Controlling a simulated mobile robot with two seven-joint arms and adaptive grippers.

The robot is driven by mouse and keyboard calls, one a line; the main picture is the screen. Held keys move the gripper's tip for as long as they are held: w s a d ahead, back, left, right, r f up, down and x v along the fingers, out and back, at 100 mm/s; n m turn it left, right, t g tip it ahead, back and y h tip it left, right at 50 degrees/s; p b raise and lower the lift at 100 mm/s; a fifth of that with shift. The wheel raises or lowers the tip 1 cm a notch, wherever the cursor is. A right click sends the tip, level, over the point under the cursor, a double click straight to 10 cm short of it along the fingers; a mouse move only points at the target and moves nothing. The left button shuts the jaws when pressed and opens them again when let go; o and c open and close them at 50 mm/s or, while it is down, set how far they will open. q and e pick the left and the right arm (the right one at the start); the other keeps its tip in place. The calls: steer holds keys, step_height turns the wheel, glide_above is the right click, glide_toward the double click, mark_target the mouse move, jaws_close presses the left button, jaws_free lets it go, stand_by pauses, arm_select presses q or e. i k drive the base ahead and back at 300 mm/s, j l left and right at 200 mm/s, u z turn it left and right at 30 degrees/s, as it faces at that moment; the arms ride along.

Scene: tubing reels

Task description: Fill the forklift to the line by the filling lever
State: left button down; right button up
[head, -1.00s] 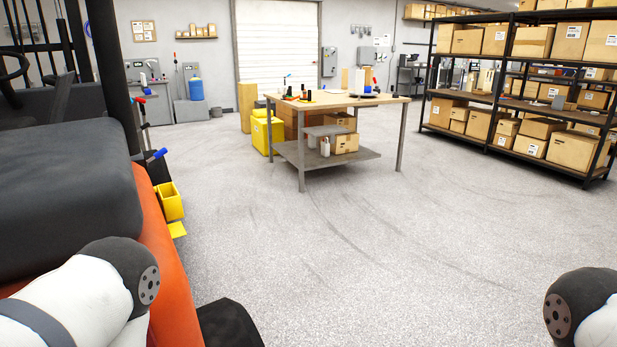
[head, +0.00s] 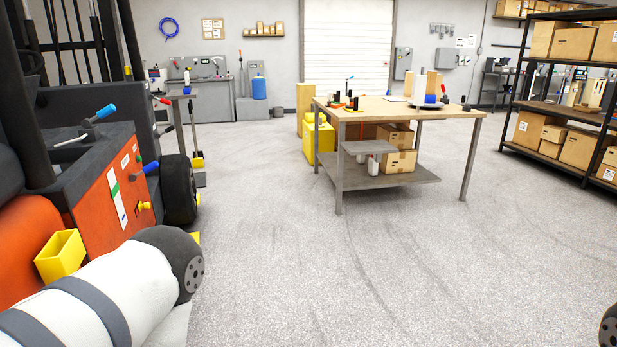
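The forklift (head: 98,195), orange and dark grey, stands close at the left, cut off by the picture edge. Its orange side panel carries an upright white strip with a green part (head: 117,198), perhaps a level gauge, and a yellow knob (head: 144,206). One blue-handled lever (head: 148,168) sticks out of the panel's side. Another blue-handled lever (head: 104,112) stands on top. I cannot tell which is the filling lever. A yellow open box (head: 61,256) is on the forklift's side. Parts of my arms show low at left and right, but both grippers are out of view.
A wooden worktable (head: 400,108) with tools and small items stands ahead, slightly right. Yellow bins (head: 319,140) stand beside it. A shelf rack (head: 560,112) with boxes is at the right. A black wheel (head: 178,190) sits at the forklift's corner. The floor between is clear.

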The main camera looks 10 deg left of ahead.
mark_target(86, 122)
steer(key=i+j+u, duration=0.2)
steer(key=i+u, duration=0.2)
steer(key=i, duration=0.3)
steer(key=i+u, duration=0.4)
steer(key=i, duration=0.3)
steer(key=i+l+u, duration=0.15)
steer(key=i+u, duration=0.25)
steer(key=i, duration=0.25)
